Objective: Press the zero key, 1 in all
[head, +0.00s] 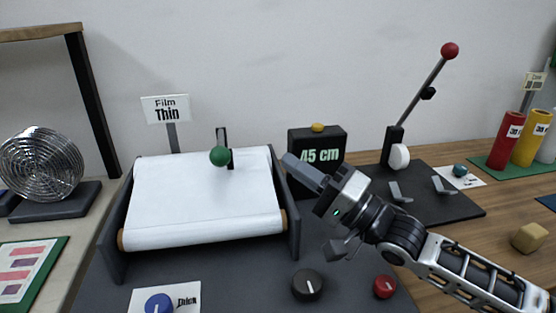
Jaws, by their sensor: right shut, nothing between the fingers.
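My right gripper (290,160) is shut and empty. Its fingers point up and left, in front of the box's lower left part, below the yellow key in the picture and apart from it. My left gripper is not in view.
A white film sheet (203,203) with a green knob (219,156) lies to the left. A black dial (308,284), a red knob (384,287) and a blue knob (159,304) are in front. A red-balled lever (429,75) stands right of the box.

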